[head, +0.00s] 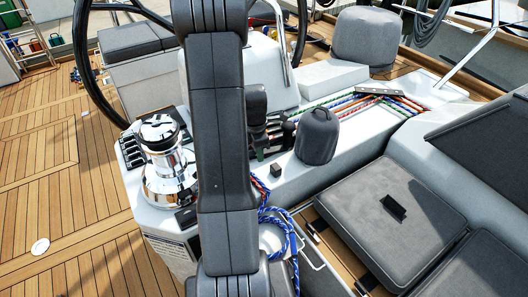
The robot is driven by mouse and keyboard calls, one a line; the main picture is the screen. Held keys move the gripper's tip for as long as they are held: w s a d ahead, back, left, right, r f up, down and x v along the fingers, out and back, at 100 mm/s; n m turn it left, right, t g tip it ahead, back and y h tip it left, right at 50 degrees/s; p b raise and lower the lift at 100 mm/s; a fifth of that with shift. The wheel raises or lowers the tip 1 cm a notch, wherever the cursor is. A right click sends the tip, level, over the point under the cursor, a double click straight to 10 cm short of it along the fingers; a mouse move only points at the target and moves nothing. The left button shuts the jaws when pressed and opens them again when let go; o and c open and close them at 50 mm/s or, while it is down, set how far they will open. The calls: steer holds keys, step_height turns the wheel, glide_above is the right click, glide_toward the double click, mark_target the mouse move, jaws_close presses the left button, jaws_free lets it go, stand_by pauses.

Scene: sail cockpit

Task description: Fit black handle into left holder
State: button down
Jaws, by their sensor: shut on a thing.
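My own dark grey arm stands upright through the middle of the head view. My gripper is hidden behind it, so neither its fingers nor anything in them shows. No black handle can be made out for certain. A small flat black piece (394,207) lies on the grey seat cushion at the right; I cannot tell what it is. No holder can be clearly picked out. A small black block (276,170) and a flat dark rectangle (186,217) sit on the white coaming. Part of the coaming is hidden behind my arm.
A chrome winch (166,160) stands left of my arm, a grey-covered winch (317,137) right of it. Black rope clutches (272,135) and coloured lines lie between. A blue rope (285,225) hangs below. Steering wheels rise behind. The teak deck (65,190) at left is mostly clear.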

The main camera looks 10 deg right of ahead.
steer(key=d+n, duration=0.1)
steer(key=n, duration=0.1)
steer(key=shift+s+d+n, duration=0.35)
steer(key=shift+n, duration=0.05)
steer(key=shift+f+b, duration=1.55)
steer(key=shift+f, duration=0.5)
steer(key=shift+d+f, duration=0.1)
steer(key=shift+f, duration=0.25)
steer(key=shift+f+b, duration=0.95)
steer(key=shift+f+b, duration=0.4)
steer(key=shift+f, duration=0.25)
steer(key=c, duration=0.6)
jaws_free()
steer(key=shift+c, duration=0.2)
